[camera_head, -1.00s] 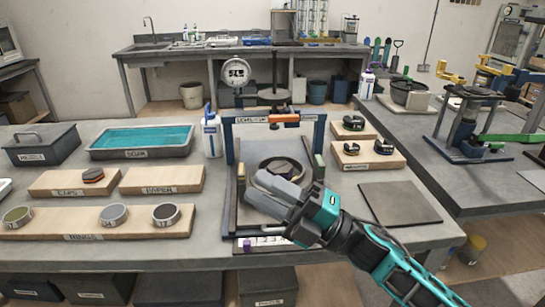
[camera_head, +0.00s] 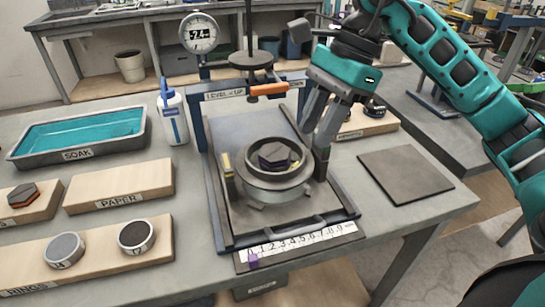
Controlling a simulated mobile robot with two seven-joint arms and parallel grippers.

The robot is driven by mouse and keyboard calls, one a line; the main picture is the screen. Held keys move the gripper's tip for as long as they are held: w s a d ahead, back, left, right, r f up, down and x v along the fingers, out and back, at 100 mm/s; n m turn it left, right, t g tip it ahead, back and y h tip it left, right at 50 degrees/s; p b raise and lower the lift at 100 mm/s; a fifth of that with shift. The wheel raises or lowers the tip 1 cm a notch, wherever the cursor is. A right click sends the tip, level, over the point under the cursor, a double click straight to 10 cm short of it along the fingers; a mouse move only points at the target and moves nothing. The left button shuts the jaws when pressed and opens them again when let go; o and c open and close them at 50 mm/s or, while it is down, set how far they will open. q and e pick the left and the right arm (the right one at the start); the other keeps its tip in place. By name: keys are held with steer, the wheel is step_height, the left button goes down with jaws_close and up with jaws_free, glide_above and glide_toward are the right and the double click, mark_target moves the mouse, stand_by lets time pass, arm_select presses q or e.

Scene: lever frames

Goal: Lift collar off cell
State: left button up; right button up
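The cell (camera_head: 278,207) is a grey round pot standing on the base of the lever frame (camera_head: 208,175). The collar (camera_head: 258,179) is a dark grey ring seated around the top of the cell. A dark hexagonal piece (camera_head: 275,153) shows inside the ring. My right gripper (camera_head: 314,138) points down at the back right of the ring. Its two fingers look apart, with a gap between them and nothing visible held. Its tips are close to the rim; I cannot tell whether they touch it. My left gripper is not in view.
A dial gauge (camera_head: 199,33) and an orange lever (camera_head: 269,89) stand above the frame's back. A white bottle (camera_head: 173,115) and a teal soak tray (camera_head: 148,128) are on the left. A dark flat mat (camera_head: 405,175) lies on the right, bare.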

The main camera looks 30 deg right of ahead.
mark_target(288, 181)
steer(key=x, duration=0.9)
steer(key=shift+s+a, duration=0.15)
steer(key=shift+a, duration=0.25)
steer(key=shift+c, duration=0.2)
steer(key=shift+w, duration=0.2)
steer(key=shift+c, duration=1.4)
jaws_close()
steer(key=shift+r, duration=0.1)
steer(key=shift+r, duration=0.1)
